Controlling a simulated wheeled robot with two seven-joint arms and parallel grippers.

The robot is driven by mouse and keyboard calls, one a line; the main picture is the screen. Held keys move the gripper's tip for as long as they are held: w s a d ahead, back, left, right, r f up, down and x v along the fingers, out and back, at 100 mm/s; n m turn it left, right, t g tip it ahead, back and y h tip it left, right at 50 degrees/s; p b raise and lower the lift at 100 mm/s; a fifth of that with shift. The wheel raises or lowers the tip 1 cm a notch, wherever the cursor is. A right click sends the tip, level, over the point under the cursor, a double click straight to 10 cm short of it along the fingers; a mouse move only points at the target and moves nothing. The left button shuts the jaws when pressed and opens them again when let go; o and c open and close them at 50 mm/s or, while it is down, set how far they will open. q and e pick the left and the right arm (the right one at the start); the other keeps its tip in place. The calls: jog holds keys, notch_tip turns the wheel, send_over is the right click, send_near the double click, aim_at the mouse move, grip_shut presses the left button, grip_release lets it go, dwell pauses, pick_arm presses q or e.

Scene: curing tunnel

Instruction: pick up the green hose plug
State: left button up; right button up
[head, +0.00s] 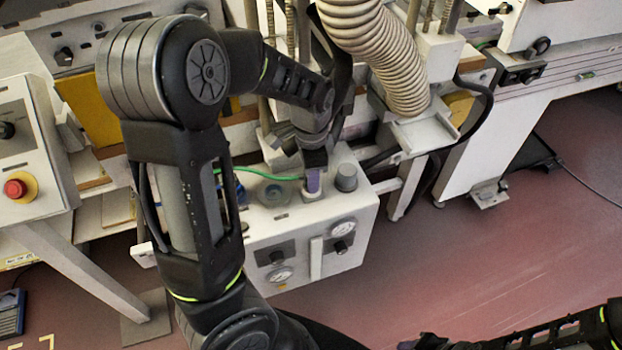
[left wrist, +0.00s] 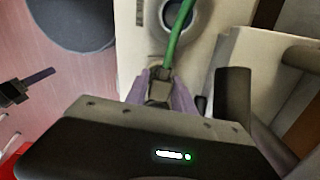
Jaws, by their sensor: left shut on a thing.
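My left gripper (head: 313,182) points down over the top of the white control box (head: 345,262), with its purple fingers closed together. In the left wrist view the fingers (left wrist: 160,92) are shut on the dark grey end of the green hose plug (left wrist: 160,88). The green hose (left wrist: 177,38) runs from it up past a round port; in the head view the hose (head: 262,175) goes left behind my arm. The fingers hide much of the plug, and I cannot tell whether it touches the box. My right gripper (head: 428,343) is cut off at the bottom edge.
A grey knob (head: 346,177) stands close right of my left gripper, and a round fitting (head: 270,192) lies to its left. A ribbed duct (head: 380,55) hangs behind. A panel with a red button (head: 15,188) is at left. Floor at right is open.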

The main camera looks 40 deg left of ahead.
pick_arm(q)
grip_shut()
notch_tip(320, 180, up, 10)
dwell(0.7)
dwell(0.4)
